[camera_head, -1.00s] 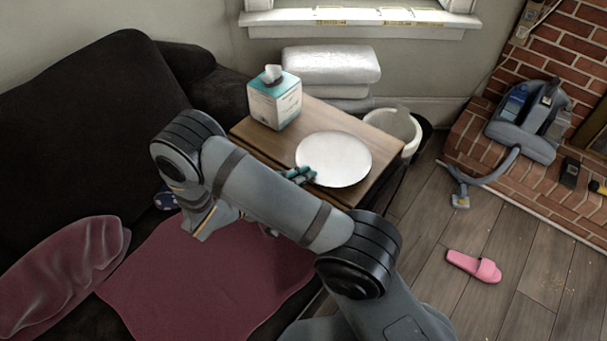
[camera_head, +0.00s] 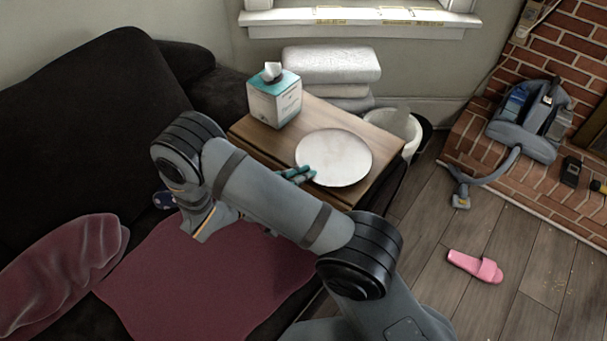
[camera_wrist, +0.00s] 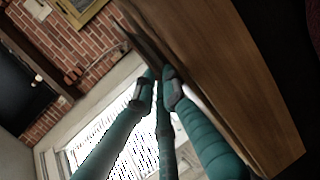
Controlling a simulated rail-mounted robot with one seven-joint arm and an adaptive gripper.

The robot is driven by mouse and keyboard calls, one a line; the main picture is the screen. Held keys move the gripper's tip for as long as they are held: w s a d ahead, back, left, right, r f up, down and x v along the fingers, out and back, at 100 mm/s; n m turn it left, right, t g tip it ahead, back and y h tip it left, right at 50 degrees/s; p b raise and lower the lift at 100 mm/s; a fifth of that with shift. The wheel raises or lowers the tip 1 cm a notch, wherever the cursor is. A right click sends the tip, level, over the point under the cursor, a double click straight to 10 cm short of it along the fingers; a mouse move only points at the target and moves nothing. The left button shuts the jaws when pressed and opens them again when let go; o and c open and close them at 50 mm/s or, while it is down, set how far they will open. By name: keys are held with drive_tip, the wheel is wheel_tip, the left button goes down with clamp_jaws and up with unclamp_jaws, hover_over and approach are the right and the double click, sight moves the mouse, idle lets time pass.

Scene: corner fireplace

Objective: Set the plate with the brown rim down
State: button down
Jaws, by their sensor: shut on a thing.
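The plate (camera_head: 336,157) shows as a pale disc over the right part of the wooden side table (camera_head: 258,136) in the head view. Its rim is a thin darker line, and its brown colour is hard to make out. My gripper (camera_head: 311,174), with teal fingers, is shut on the plate's near left edge. I cannot tell whether the plate touches the tabletop or hangs just above it. In the wrist view my gripper's grey fingertips (camera_wrist: 160,90) are close together beside the wooden table (camera_wrist: 235,75). The plate is not clearly seen there.
A tissue box (camera_head: 274,100) stands on the table's back left corner, apart from the plate. Folded white bedding (camera_head: 330,64) and a white bin (camera_head: 401,124) are behind the table. A dark sofa (camera_head: 85,110) with a maroon blanket (camera_head: 205,275) lies to the left.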

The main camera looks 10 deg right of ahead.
drive_tip(key=shift+s+d+f, duration=0.15)
drive_tip(key=shift+f, duration=0.5)
drive_tip(key=c, duration=1.8)
unclamp_jaws()
drive_tip(key=shift+o, duration=0.2)
drive_tip(key=v, duration=1.2)
drive_tip(key=shift+r, duration=0.45)
